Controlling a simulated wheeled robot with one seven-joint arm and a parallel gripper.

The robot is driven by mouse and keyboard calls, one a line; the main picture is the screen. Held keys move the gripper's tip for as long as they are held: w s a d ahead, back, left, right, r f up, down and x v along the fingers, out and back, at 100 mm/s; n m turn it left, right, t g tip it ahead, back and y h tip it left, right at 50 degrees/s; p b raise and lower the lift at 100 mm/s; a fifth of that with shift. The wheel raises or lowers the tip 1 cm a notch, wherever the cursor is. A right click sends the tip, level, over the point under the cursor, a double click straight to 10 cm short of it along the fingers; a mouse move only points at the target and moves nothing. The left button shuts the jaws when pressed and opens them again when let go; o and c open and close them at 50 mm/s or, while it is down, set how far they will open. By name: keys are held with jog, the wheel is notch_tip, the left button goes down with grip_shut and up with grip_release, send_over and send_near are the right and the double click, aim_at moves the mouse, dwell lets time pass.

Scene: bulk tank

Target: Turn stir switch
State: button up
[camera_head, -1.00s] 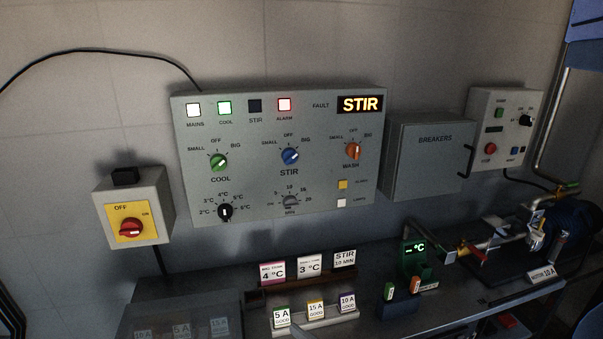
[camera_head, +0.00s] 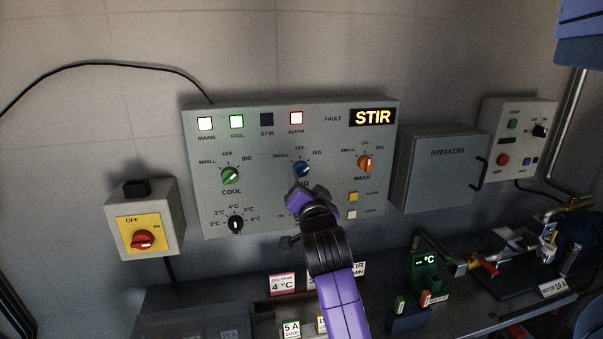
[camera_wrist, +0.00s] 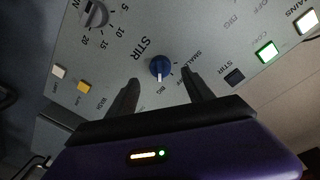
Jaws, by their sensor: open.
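The stir switch is a blue knob (camera_head: 301,169) in the middle of the grey control panel (camera_head: 205,185). It also shows in the wrist view (camera_wrist: 160,67), where its white mark points toward BIG. My gripper (camera_head: 303,184) is in front of the panel, just below the knob in the head view, and covers part of the STIR label. In the wrist view my gripper's (camera_wrist: 160,78) two dark fingers are open and empty, one on each side of the knob and apart from it. The STIR lamp (camera_head: 267,119) is dark. The fault display (camera_head: 373,117) reads STIR.
The green COOL knob (camera_head: 230,175) and orange WASH knob (camera_head: 365,163) flank the stir knob. A red-handled switch box (camera_head: 142,241) is at left, a breaker box (camera_head: 440,160) at right. Below is a cluttered bench.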

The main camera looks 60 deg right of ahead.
aim_at(302, 174)
jog(key=shift+p+x, duration=0.7)
jog(key=shift+x, duration=2.5)
grip_shut()
jog(key=shift+n, duration=0.3)
jog(key=n, duration=0.4)
jog(key=shift+s+d+n+t+p, duration=0.1)
jog(key=shift+n+t+p, duration=0.15)
jog(key=shift+n+p, duration=0.75)
jog(key=shift+s+n+t+p, duration=0.1)
jog(key=shift+n+t+p, duration=0.15)
jog(key=shift+n, duration=1.55)
jog(key=shift+w, duration=0.1)
